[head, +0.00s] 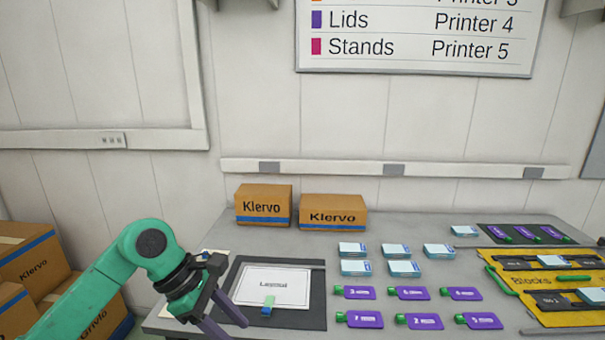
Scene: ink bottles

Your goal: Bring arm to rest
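My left arm (110,270) is green and comes in from the lower left. Its dark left gripper (236,329) hangs over the table's front left edge, beside the dark mat (312,318). The two fingers are apart, with nothing seen between them; the lower finger is partly cut off by the picture's bottom edge. My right gripper is not in view. Several flat purple ink bottles (360,293) with green caps lie in two rows, right of the mat.
A white sheet (272,284) lies on the mat with a small green and blue piece (268,302). Several blue-white boxes (352,249) sit behind the bottles. A yellow tray (536,284) is at right. Cardboard boxes (263,205) stand at the back; more are stacked (25,255) at left.

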